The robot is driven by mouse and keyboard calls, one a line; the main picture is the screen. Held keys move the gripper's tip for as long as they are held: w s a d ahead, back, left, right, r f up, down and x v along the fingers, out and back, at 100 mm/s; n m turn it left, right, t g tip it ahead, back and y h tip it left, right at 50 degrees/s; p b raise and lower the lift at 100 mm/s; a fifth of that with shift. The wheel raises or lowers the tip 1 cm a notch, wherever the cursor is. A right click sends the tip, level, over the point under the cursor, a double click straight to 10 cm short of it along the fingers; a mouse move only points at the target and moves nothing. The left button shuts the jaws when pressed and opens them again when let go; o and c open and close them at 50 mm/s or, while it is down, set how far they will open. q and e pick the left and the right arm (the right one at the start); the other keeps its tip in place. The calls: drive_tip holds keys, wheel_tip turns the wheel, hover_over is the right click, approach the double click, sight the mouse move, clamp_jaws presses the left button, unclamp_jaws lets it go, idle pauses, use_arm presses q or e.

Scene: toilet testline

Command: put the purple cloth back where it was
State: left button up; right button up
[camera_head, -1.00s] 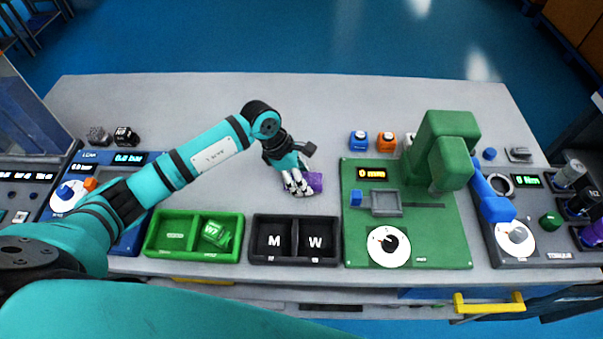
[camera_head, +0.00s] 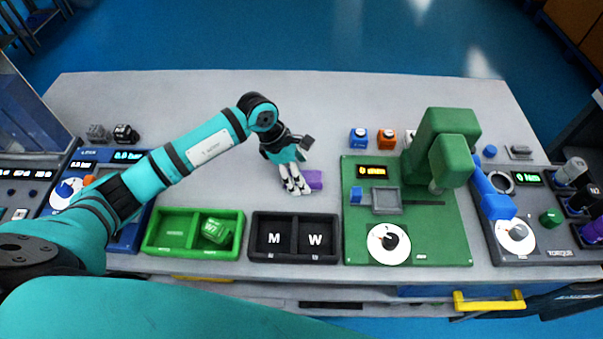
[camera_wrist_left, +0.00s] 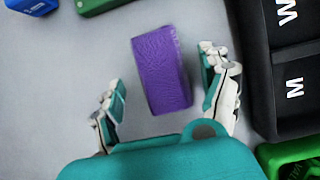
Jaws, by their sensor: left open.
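The purple cloth (camera_head: 315,179) lies on the grey table, just behind the black two-part tray, partly hidden by my left gripper in the head view. In the left wrist view the purple cloth (camera_wrist_left: 161,70) looks like a folded block, lying between and beyond the fingertips. My left gripper (camera_head: 297,190) points down close beside the cloth. In the left wrist view the left gripper (camera_wrist_left: 162,90) is open, its fingers spread on either side, with grey table visible between each finger and the cloth. My right gripper does not show.
A black tray (camera_head: 295,261) marked M and W and a green tray (camera_head: 240,247) holding a green block stand at the front. A green press station (camera_head: 455,245) stands to the right. Blue, orange and white blocks stand behind it. The table's back middle is clear.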

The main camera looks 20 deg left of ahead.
use_arm(q)
drive_tip(key=b+v, duration=0.2)
drive_tip(key=v, duration=0.8)
drive_tip(key=shift+r, duration=0.3)
drive_tip(key=shift+s+a, duration=0.15)
